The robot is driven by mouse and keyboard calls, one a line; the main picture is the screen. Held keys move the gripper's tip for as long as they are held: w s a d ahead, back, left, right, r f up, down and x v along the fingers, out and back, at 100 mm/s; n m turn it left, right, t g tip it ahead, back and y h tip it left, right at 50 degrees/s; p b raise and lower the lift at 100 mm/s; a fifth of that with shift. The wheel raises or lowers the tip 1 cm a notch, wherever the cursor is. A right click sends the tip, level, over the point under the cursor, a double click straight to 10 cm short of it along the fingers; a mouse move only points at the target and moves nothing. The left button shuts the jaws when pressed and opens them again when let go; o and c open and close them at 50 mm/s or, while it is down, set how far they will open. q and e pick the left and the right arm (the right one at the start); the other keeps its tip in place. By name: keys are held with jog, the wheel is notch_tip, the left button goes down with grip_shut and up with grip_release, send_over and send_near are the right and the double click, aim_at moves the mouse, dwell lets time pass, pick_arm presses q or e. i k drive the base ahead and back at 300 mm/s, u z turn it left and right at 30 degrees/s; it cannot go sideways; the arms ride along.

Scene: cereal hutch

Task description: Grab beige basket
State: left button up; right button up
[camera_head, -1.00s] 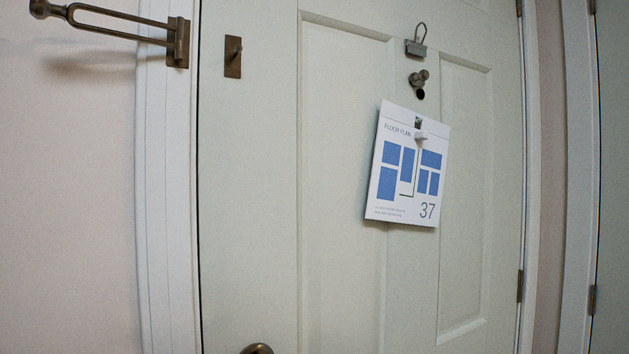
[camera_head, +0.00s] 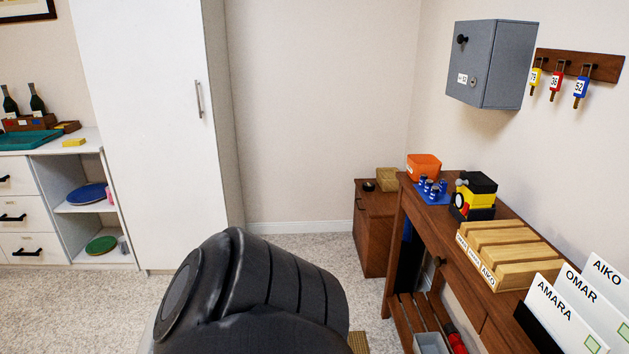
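A small beige box-like item (camera_head: 388,180), possibly the beige basket, sits on top of the brown cabinet (camera_head: 375,232) beyond the console table. It is too small to tell whether it is woven or open on top. A tan, textured edge (camera_head: 359,342) shows low in the middle, mostly hidden behind my black arm part; I cannot tell what it is. Neither of my grippers is in view.
A wooden console table (camera_head: 510,222) with an orange box (camera_head: 424,167), wooden sorter (camera_head: 508,252) and name cards (camera_head: 562,312) stands at right. A grey key box (camera_head: 490,64) hangs above. A white wardrobe (camera_head: 150,130) and shelf unit (camera_head: 40,172) stand left. Carpet (camera_head: 75,305) is clear at left.

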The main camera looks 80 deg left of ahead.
aim_at(387, 182)
jog(key=k, duration=0.45)
jog(key=u, duration=2.4)
jog(key=i, duration=2.95)
jog(key=u, duration=0.75)
jog(key=i, duration=0.95)
jog(key=z, duration=1.15)
jog(key=i, duration=1.15)
jog(key=z, duration=0.3)
